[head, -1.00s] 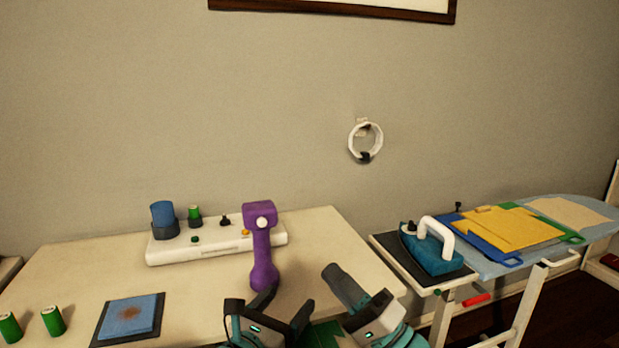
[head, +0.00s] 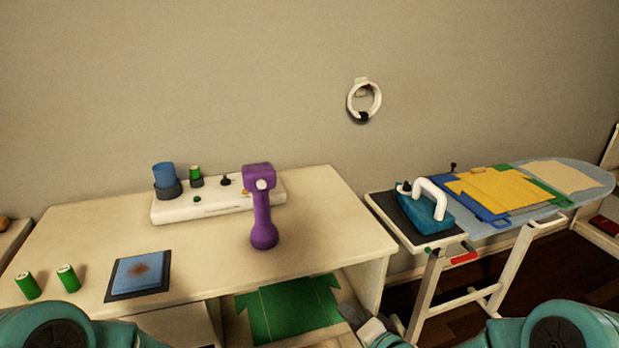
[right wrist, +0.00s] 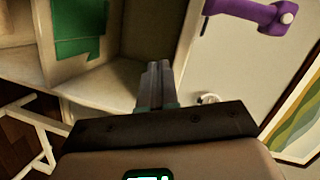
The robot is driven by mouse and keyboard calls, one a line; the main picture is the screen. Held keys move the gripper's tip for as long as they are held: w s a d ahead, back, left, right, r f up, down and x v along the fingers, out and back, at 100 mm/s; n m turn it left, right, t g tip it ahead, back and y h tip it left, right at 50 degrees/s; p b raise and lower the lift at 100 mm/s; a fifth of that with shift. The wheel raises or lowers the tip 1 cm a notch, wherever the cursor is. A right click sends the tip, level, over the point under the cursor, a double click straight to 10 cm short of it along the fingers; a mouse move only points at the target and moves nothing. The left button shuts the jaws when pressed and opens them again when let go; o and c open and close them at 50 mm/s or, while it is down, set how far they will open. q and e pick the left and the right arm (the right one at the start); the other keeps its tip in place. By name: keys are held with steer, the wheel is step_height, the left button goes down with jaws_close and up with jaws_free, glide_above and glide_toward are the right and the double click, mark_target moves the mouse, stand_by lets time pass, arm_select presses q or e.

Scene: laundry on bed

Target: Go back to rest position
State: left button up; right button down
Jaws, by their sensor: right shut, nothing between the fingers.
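My right gripper (head: 352,314) is low in the head view, in front of the table's open shelf. Its fingers are together and empty, as the right wrist view (right wrist: 155,85) also shows. My left gripper is out of view.
A purple handheld tool (head: 262,215) stands on the white table (head: 210,258), near a white base unit (head: 215,206). Green cloth (head: 290,308) lies in the shelf below. An iron (head: 425,207) and ironing board (head: 590,182) stand right. Two green cylinders (head: 27,285) stand front left.

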steer(key=s+d+f+n+g+h+p, duration=0.1)
steer(key=s+d+f+g+h+p, duration=0.1)
steer(key=s+f+g, duration=0.5)
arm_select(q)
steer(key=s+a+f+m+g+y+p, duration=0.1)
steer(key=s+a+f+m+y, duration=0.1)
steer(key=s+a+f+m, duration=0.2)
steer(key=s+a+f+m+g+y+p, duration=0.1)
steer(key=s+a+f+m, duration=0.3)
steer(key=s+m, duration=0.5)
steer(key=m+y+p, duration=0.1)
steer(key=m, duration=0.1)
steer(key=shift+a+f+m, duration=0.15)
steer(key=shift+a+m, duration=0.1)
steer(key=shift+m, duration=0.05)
arm_select(e)
steer(key=s+f+n+g, duration=0.1)
steer(key=s+f+g, duration=0.1)
steer(key=s, duration=0.5)
steer(key=s+d+f+n+g+h, duration=0.1)
steer(key=s+f+n+g, duration=0.1)
steer(key=s+f, duration=0.3)
steer(key=s+f+n+g, duration=0.1)
steer(key=s+f+g, duration=0.1)
steer(key=s, duration=0.7)
steer(key=shift+d+f+n+h, duration=0.3)
steer(key=shift+f+n+h, duration=0.1)
steer(key=shift+f, duration=0.4)
